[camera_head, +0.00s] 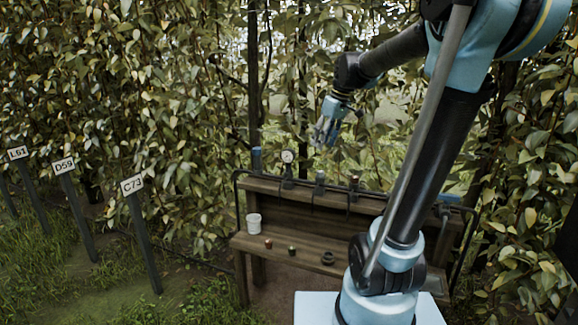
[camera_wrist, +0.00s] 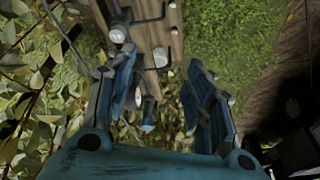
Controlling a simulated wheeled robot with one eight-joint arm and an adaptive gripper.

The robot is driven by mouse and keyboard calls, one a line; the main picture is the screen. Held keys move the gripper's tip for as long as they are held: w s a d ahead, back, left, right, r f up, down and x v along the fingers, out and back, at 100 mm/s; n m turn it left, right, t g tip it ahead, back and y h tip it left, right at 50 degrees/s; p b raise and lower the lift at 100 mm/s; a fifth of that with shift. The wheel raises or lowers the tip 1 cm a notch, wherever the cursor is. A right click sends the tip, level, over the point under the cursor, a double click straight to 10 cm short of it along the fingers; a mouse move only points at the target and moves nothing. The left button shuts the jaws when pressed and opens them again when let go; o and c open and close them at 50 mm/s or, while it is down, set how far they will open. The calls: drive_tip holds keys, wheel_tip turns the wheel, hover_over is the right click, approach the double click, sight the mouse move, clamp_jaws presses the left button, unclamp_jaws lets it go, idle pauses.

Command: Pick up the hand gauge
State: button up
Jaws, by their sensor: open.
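A hand gauge (camera_head: 287,157) with a round white dial stands upright on the top shelf of the wooden bench, left of other dark tools. My gripper (camera_head: 325,133) is above the shelf and to the right of the gauge, apart from it, pointing down. In the wrist view my gripper (camera_wrist: 152,78) has its two blue fingers spread, with nothing held between them. Small pale round shapes show below and between the fingers; I cannot tell which is the gauge dial.
The wooden bench (camera_head: 300,243) has a lower shelf with a white cup (camera_head: 254,224), small pots and a dark ring (camera_head: 328,258). More tools (camera_head: 320,183) stand along the top shelf. Leafy trees crowd behind. Label posts (camera_head: 133,186) stand at the left.

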drive_tip(key=w+a+r+n+y, duration=0.1)
drive_tip(key=w+a+r+n, duration=0.1)
drive_tip(key=w+a, duration=0.35)
drive_tip(key=w+a+r+n, duration=0.2)
drive_tip(key=w, duration=0.6)
hover_over(289, 156)
drive_tip(key=w+d, duration=0.1)
drive_tip(key=d, duration=0.1)
wheel_tip(289, 156, down, 10)
drive_tip(key=shift+w+a+f, duration=0.15)
drive_tip(key=shift+f, duration=0.1)
drive_tip(key=shift+s+x, duration=0.2)
drive_tip(key=shift+x, duration=2.85)
drive_tip(key=shift+c, duration=0.3)
clamp_jaws()
